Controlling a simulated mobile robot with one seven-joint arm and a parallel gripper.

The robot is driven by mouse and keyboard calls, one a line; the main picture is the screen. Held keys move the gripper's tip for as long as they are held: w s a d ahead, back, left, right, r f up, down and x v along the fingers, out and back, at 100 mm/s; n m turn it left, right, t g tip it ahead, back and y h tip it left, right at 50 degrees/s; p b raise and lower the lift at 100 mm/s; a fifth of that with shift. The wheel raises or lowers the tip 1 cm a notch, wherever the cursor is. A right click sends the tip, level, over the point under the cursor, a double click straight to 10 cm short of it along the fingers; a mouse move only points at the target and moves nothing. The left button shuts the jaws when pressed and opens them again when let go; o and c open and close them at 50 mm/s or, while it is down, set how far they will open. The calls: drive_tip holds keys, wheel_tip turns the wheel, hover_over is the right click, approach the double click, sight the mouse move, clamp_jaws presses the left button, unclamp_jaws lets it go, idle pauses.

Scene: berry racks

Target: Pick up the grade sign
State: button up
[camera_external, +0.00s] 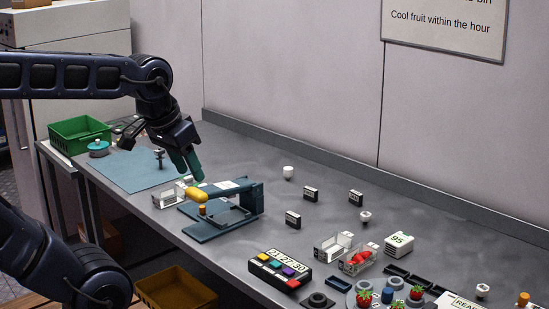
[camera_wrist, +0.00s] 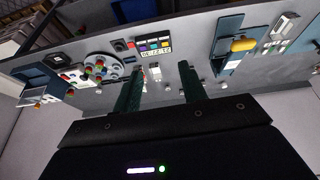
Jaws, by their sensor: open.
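Three small dark upright blocks with pale faces stand on the grey table: one at the back (camera_external: 311,194), one to its right (camera_external: 355,197) and one nearer the front (camera_external: 293,219). They look like small signs, but their faces are too small to read, so I cannot tell which is the grade sign. My gripper (camera_external: 190,172) is above the table, left of these blocks and close to the blue press-like stand (camera_external: 250,199). In the wrist view my gripper (camera_wrist: 160,68) has its two green fingers apart, with nothing held between them.
A keypad box with coloured buttons (camera_external: 281,270), clear punnets (camera_external: 332,248), a white "95" block (camera_external: 399,243) and a round tray with strawberries (camera_external: 365,296) crowd the front right. A green crate (camera_external: 80,134) and blue mat (camera_external: 135,167) lie left. The table's back strip is mostly clear.

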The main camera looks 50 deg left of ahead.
drive_tip(key=w+a+n+g+h, duration=0.15)
drive_tip(key=w+n, duration=0.25)
drive_tip(key=w, duration=0.8)
drive_tip(key=n+g+h, duration=0.3)
drive_tip(key=n, duration=1)
hover_over(294, 217)
drive_tip(key=a, duration=0.4)
wheel_tip(294, 217, down, 22)
drive_tip(key=r, duration=0.1)
drive_tip(key=x, duration=1)
drive_tip(key=shift+w+f, duration=0.15)
drive_tip(key=shift+f, duration=0.2)
clamp_jaws()
